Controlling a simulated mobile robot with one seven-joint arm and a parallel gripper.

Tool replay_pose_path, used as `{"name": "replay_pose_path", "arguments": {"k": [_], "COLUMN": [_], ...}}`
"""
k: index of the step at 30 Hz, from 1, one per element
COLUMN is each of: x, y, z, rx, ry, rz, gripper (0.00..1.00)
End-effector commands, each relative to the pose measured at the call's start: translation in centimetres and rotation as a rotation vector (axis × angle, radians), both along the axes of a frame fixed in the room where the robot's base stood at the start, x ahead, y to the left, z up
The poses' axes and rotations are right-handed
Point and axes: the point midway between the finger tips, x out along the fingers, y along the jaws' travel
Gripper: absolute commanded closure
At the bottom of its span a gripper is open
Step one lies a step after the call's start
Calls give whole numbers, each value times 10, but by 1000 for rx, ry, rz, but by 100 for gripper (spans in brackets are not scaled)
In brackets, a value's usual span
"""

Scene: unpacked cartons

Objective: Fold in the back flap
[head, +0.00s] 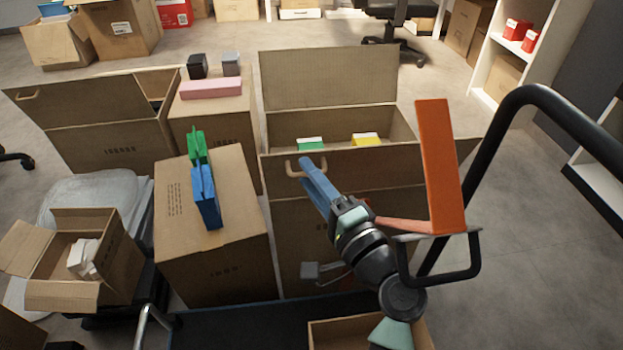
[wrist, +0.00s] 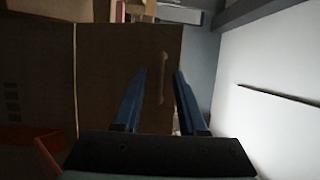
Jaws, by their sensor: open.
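The large open carton (head: 290,235) stands at the centre of the head view. Its back flap (head: 328,78) stands up, tilted away behind the opening. A near flap (head: 400,165) with a tan handle (head: 292,168) spreads out on the side toward me. A green item (head: 311,144) and a yellow item (head: 367,139) show inside the carton. My gripper (head: 308,163) is open with blue fingers, close to the near flap's handle and well short of the back flap. In the wrist view, a tan handle (wrist: 162,75) on brown cardboard appears between the fingers (wrist: 157,73); contact cannot be told.
A closed carton (head: 230,262) stands to the left with a blue item (head: 206,197) and a green item (head: 197,148) on top. Behind it, another carton bears a pink box (head: 210,88). An open carton (head: 105,145) is farther left. Floor (head: 550,230) is clear at right.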

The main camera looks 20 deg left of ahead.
Motion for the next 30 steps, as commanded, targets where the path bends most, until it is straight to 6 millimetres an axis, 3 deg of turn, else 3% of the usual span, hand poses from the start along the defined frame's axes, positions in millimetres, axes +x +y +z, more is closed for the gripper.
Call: {"name": "replay_pose_path", "arguments": {"k": [2,8,9,30], "x": [0,0,0,0], "y": [0,0,0,0], "z": [0,0,0,0], "rx": [0,0,0,0], "ry": [0,0,0,0], "rz": [0,0,0,0], "gripper": [63,99,100,100]}}
